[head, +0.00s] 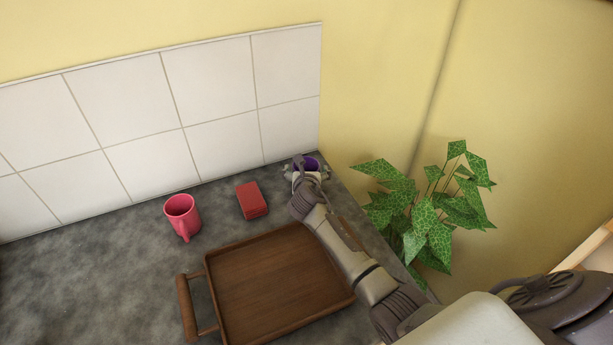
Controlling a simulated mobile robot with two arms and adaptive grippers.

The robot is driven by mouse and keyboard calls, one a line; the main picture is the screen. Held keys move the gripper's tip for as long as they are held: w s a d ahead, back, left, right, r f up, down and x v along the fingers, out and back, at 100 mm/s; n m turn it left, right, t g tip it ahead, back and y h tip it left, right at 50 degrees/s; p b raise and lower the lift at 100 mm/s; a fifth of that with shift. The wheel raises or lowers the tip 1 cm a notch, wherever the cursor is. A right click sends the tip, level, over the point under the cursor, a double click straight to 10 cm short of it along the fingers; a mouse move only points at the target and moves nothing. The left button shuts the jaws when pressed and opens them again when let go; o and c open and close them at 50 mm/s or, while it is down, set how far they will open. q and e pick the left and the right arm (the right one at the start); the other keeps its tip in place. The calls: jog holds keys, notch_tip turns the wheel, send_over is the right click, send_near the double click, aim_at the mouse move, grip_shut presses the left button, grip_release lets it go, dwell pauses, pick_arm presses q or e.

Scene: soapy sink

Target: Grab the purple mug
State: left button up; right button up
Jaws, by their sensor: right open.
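The purple mug (311,163) stands at the far right corner of the grey counter, near the tiled wall. Only its upper part shows; my right gripper and wrist hide the rest. My right gripper (305,172) is open at the mug, with its fingers showing on either side of it. I cannot tell whether the fingers touch the mug. My left gripper is not in view.
A wooden tray (215,283) with side handles lies on the counter (100,275), partly under my right arm. A pink mug (183,215) and a red block (252,200) stand behind it. A leafy plant (430,215) is beyond the right edge. The counter's left is clear.

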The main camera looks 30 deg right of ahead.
jog(key=shift+c, duration=0.2)
jog(key=c, duration=1.3)
jog(key=shift+r, duration=0.1)
